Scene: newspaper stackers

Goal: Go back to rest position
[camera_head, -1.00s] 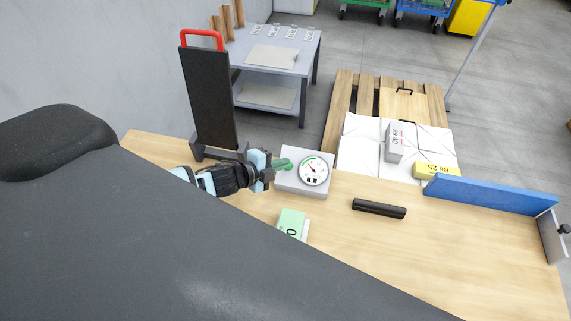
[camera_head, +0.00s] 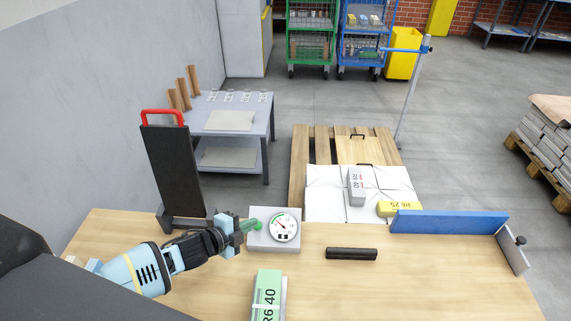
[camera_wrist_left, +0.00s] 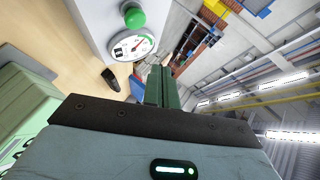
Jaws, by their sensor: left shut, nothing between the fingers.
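My left gripper (camera_head: 246,226) is above the wooden table at its left part, just left of a grey box with a round dial (camera_head: 284,227). Its green fingers are shut and hold nothing. In the left wrist view the shut fingers (camera_wrist_left: 161,88) point past the box's dial (camera_wrist_left: 132,45), and a green button (camera_wrist_left: 134,17) shows on the box. In the head view the fingers overlap the button, and I cannot tell whether they touch it. My right gripper is in neither view.
A green-and-white pack (camera_head: 268,296) lies at the table's front. A black bar (camera_head: 351,254) lies right of the dial box. A blue fence (camera_head: 450,221) edges the table's far right. A black upright board (camera_head: 172,172) stands at the left. A wrapped stack (camera_head: 325,195) lies beyond.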

